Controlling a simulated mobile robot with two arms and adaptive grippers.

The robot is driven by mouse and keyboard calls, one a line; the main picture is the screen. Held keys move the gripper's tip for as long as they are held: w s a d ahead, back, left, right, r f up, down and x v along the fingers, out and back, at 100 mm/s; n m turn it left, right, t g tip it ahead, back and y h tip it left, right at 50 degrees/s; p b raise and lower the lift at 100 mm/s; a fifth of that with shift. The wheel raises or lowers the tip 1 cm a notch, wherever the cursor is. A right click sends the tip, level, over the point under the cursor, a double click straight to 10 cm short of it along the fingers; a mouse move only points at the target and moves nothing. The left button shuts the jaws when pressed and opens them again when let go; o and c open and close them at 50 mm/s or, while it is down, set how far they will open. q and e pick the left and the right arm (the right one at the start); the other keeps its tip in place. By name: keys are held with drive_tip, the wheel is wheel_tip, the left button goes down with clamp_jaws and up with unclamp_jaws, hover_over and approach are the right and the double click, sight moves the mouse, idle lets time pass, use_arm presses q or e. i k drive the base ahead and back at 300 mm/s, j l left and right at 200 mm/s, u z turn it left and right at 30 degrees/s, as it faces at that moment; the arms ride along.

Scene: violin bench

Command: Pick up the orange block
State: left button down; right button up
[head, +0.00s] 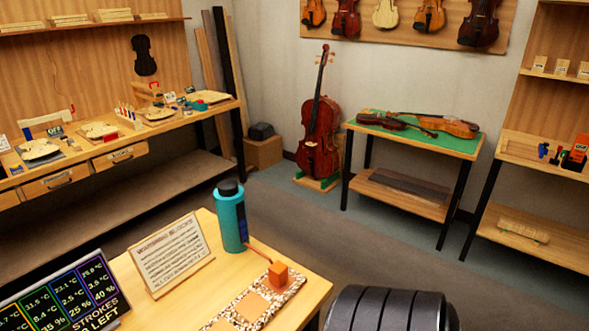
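The orange block (278,274) is a small cube near the right end of a speckled strip (291,287) on the light wooden table in the foreground. Flat orange-tan squares (252,306) show on the same strip, nearer the front. A thin reddish rod (258,250) runs from a teal cylinder (231,222) with a black cap toward the block; I cannot tell whether it touches it. Neither of my grippers is in view, and nothing is seen holding the block.
A printed card on a stand (172,256) and a dark display panel (62,299) stand left of the teal cylinder. The near table's (309,291) right edge lies close to the block. Workbenches, a cello (319,135) and a green-topped table (450,140) stand farther back.

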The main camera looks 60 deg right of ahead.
sight(278, 272)
drive_tip(key=l+z, duration=0.1)
drive_tip(key=z, duration=0.35)
drive_tip(key=i+l+z, duration=0.1)
drive_tip(key=z, duration=0.35)
drive_tip(key=i+z, duration=0.1)
drive_tip(key=z, duration=0.35)
drive_tip(key=i+z, duration=0.1)
drive_tip(key=z, duration=0.3)
